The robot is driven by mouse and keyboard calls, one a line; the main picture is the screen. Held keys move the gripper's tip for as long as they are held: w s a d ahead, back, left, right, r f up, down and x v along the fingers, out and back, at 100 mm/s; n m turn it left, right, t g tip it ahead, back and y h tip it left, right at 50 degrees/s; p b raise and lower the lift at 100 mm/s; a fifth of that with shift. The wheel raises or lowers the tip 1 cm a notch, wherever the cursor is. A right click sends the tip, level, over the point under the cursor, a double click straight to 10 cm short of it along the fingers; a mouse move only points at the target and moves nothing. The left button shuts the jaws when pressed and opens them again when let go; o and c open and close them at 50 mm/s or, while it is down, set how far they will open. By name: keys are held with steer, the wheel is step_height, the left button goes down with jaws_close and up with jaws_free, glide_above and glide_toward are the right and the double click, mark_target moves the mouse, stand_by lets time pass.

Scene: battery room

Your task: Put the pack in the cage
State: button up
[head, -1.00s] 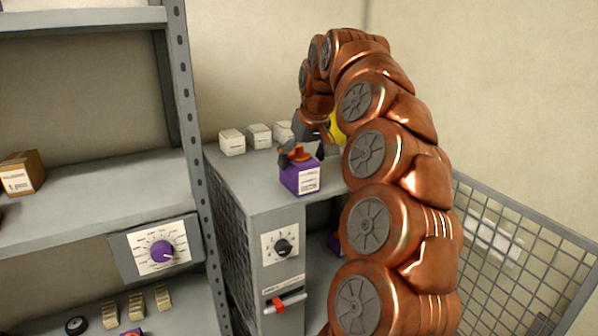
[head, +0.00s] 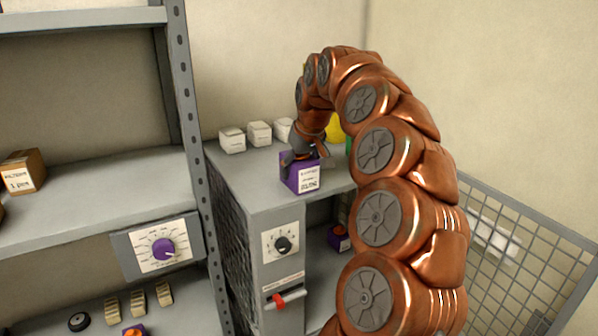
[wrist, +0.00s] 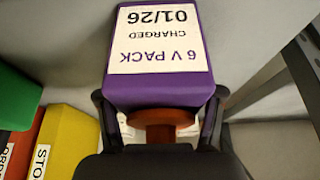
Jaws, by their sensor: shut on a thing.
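The purple pack (head: 293,180) stands on the top of the grey cage (head: 262,205), near its front edge. In the wrist view the pack (wrist: 160,90) has a white label reading "6 V PACK CHARGED 01/26", upside down.
Several small white boxes (head: 259,133) stand at the back of the cage top. Another purple pack (head: 340,237) sits inside the cage. The cage front has a dial (head: 283,244) and a red handle (head: 279,301). Shelving (head: 100,190) stands at left. A yellow object (wrist: 70,140) lies beside the gripper.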

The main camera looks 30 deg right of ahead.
jaws_close()
stand_by(0.5)
